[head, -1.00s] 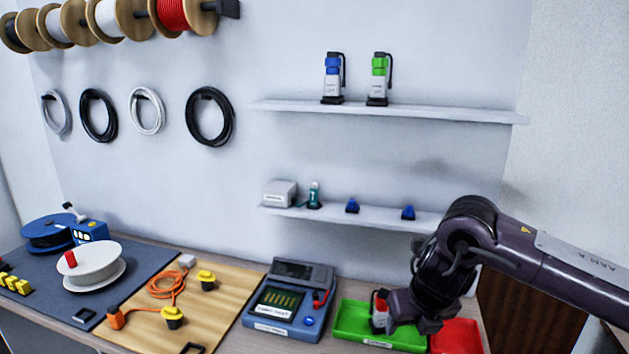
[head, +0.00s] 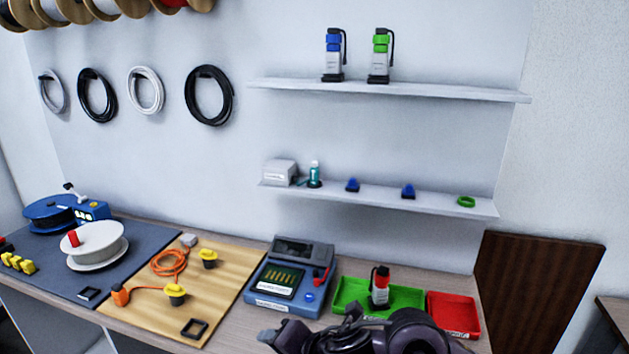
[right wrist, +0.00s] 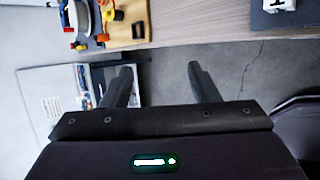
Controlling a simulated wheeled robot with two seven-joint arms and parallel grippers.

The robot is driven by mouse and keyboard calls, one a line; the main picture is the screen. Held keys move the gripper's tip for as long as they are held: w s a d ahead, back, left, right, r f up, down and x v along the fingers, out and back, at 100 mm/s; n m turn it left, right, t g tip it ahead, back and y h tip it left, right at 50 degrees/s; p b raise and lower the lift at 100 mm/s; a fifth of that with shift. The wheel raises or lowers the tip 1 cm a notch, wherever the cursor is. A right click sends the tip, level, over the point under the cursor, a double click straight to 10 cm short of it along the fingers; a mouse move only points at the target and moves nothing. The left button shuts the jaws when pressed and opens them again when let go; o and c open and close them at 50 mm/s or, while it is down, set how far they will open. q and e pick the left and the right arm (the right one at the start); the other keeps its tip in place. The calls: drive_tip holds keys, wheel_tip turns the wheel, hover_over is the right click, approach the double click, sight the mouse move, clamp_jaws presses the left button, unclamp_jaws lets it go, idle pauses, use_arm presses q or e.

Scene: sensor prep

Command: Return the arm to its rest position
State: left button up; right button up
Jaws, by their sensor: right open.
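My right arm (head: 400,335) shows at the bottom edge of the head view, low in front of the bench. In the right wrist view my right gripper (right wrist: 160,70) has its two fingers well apart with nothing between them. Bare grey floor and the bench edge show beyond the fingers. A device with a red band and black cap (head: 380,287) stands upright in the green tray (head: 347,297), apart from my arm. My left gripper is not in view.
A red tray (head: 455,315) sits beside the green one, close behind my arm. A blue-grey tester (head: 290,275), a wooden board (head: 225,285) and a white spool (head: 92,240) stand along the bench. Two shelves (head: 400,91) hang above.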

drive_tip(key=s+d+f+m+g+h, duration=0.1)
drive_tip(key=s+d+f+m+h, duration=0.1)
drive_tip(key=s+d+f+m, duration=0.55)
drive_tip(key=s+d+m+g+h, duration=0.1)
drive_tip(key=s+d+m+h, duration=0.25)
drive_tip(key=d+m, duration=0.75)
drive_tip(key=s+d+f+m+g+h, duration=0.2)
drive_tip(key=s+d+f+m, duration=0.2)
drive_tip(key=s+d+m, duration=0.5)
wheel_tip(320, 180, down, 28)
drive_tip(key=w+a+m, duration=0.1)
drive_tip(key=w+a, duration=0.1)
drive_tip(key=a, duration=0.1)
drive_tip(key=s+d+f+g, duration=0.1)
drive_tip(key=s+d+f, duration=0.1)
drive_tip(key=s+f, duration=0.8)
drive_tip(key=s+d+f+g, duration=0.1)
drive_tip(key=s+d+f, duration=0.1)
drive_tip(key=s+f, duration=0.8)
drive_tip(key=shift+s+f, duration=0.15)
drive_tip(key=shift+s, duration=0.1)
drive_tip(key=shift+d, duration=0.1)
